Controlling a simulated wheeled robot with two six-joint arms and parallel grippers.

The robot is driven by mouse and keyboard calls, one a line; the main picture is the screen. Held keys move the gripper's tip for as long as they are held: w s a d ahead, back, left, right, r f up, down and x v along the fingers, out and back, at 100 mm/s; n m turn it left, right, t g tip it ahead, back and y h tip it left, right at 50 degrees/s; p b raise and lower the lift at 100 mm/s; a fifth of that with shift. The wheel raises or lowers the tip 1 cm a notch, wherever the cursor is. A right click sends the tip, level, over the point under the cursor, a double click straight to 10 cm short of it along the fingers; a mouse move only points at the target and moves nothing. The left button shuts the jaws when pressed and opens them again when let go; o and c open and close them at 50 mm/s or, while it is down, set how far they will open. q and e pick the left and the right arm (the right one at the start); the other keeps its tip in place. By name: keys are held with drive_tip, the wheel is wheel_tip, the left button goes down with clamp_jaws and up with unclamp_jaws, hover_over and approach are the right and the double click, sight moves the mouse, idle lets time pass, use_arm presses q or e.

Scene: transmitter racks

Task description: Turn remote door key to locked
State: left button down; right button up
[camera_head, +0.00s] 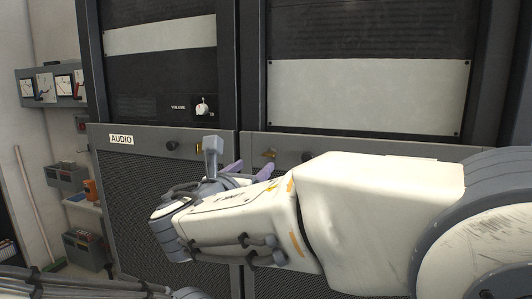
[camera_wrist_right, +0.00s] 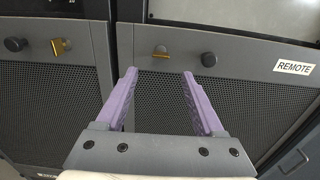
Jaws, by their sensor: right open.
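The remote door (camera_wrist_right: 240,95) is a grey mesh panel with a "REMOTE" label (camera_wrist_right: 294,67) in the right wrist view. Its small brass key (camera_wrist_right: 161,52) sits in the top strip, left of a dark round knob (camera_wrist_right: 208,60). The key also shows in the head view (camera_head: 268,153). My right gripper (camera_wrist_right: 160,72) is open and empty. Its purple fingers point at the door, with the key ahead between the fingertips and apart from them. In the head view the right gripper (camera_head: 250,169) is partly hidden by its own wrist. My left gripper is out of view.
The neighbouring audio door (camera_head: 150,190), left, has its own brass key (camera_wrist_right: 60,46) and dark knob (camera_wrist_right: 15,45). A white volume knob (camera_head: 203,107) is above.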

sight(268, 156)
drive_tip(key=p+x, duration=0.3)
drive_tip(key=x, duration=0.5)
drive_tip(key=shift+w+d, duration=0.15)
drive_tip(key=shift+w, duration=0.05)
drive_tip(key=shift+w+d+f, duration=0.1)
drive_tip(key=shift+w, duration=0.25)
clamp_jaws()
